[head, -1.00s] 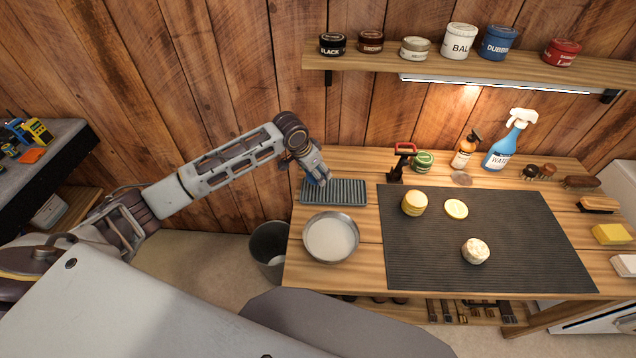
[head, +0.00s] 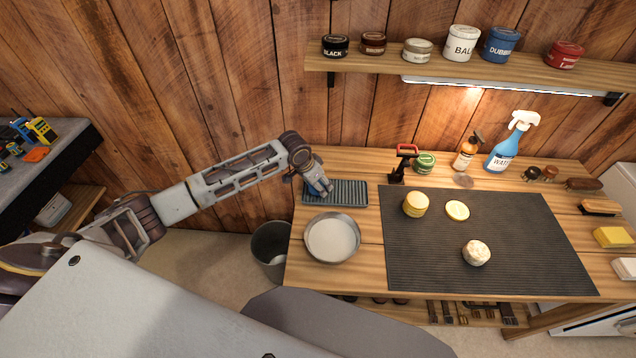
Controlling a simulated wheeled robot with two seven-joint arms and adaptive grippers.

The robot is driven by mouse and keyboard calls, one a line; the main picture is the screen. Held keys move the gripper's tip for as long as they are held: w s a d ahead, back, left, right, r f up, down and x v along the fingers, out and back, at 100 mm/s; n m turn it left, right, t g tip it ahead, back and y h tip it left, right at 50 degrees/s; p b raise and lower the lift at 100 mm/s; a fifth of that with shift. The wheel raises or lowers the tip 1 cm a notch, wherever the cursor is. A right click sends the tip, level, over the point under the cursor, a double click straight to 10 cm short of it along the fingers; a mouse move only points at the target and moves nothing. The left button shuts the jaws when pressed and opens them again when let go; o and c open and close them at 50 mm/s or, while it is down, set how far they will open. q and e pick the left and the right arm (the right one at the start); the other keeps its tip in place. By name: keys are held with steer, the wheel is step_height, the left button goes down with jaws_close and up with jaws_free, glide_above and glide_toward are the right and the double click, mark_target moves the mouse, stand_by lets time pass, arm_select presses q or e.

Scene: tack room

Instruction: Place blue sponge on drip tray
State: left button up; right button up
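The drip tray (head: 350,193) is a ribbed, blue-grey rectangle at the back left of the wooden bench. My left gripper (head: 320,190) points down over the left end of the tray. A small part of the blue sponge (head: 316,187) shows at its fingers, and the gripper appears shut on it. The fingers hide most of the sponge, and I cannot tell whether it touches the tray. My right gripper is not in view.
A round metal pan (head: 332,238) stands just in front of the tray. A red-handled tool (head: 403,163) and a green tin (head: 424,163) stand to its right. A dark ribbed mat (head: 490,250) holds a yellow stack, a yellow disc and a pale round piece. A shelf with tins hangs above.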

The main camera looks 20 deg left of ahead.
arm_select(q)
steer(key=shift+f, duration=0.2)
steer(key=o, duration=0.8)
steer(key=shift+r, duration=0.1)
steer(key=shift+b+v, duration=0.3)
steer(key=shift+v, duration=5.7)
